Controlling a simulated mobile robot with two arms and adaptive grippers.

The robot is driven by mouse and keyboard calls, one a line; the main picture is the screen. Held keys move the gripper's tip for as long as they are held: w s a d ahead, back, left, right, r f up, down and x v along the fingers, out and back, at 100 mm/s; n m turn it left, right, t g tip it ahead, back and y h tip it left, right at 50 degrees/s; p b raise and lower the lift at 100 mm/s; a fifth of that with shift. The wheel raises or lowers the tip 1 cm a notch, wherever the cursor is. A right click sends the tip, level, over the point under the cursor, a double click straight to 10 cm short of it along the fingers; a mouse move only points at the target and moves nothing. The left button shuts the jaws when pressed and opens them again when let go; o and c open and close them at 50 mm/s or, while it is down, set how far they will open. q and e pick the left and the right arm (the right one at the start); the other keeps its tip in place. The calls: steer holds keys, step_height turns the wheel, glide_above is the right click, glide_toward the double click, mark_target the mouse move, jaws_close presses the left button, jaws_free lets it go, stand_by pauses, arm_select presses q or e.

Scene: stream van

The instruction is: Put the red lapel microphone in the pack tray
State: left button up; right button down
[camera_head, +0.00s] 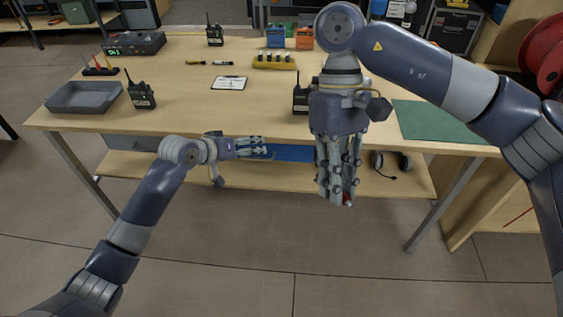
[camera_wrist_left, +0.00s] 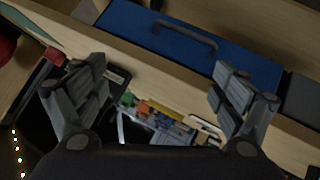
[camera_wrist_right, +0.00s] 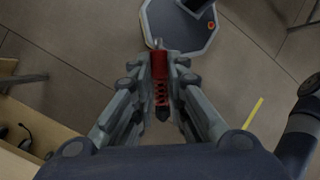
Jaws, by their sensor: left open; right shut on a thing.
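The red lapel microphone (camera_wrist_right: 160,72), with a coiled red part and a dark tip, is held between the fingers of my right gripper (camera_wrist_right: 160,95). The grey tray (camera_head: 84,96), likely the pack tray, lies on the bench at the far left and looks empty. My left gripper (camera_head: 262,147) is open and empty, low at the bench's front edge; its spread fingers show in the left wrist view (camera_wrist_left: 160,88).
The bench (camera_head: 190,115) holds a radio (camera_head: 141,95) right beside the tray, another radio (camera_head: 300,97) behind my right gripper, a clipboard (camera_head: 229,83), a yellow rack (camera_head: 275,61) and a green mat (camera_head: 430,121). A blue case (camera_head: 293,153) and a headset (camera_head: 390,163) are on the lower shelf.

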arm_select(q)
steer(key=s+d+r+m+h, duration=0.1)
steer(key=d+r, duration=0.1)
steer(key=r, duration=0.6)
steer(key=s+d+r+m+h, duration=0.1)
steer(key=d+r, duration=0.2)
steer(key=r, duration=0.5)
steer(key=s+d+r+m+g+h, duration=0.1)
steer(key=s+d+r+m, duration=0.2)
steer(key=s+r, duration=0.45)
steer(key=s+d+r+m, duration=0.2)
steer(key=s+r, duration=0.5)
steer(key=s, duration=0.2)
steer(key=s+d+f+m+g, duration=0.2)
steer(key=s, duration=0.3)
steer(key=s+d+f+m+g, duration=0.2)
steer(key=s, duration=0.3)
steer(key=x, duration=1.1)
steer(key=shift+w+f, duration=0.1)
steer(key=shift+f, duration=0.3)
steer(key=shift+c, duration=0.6)
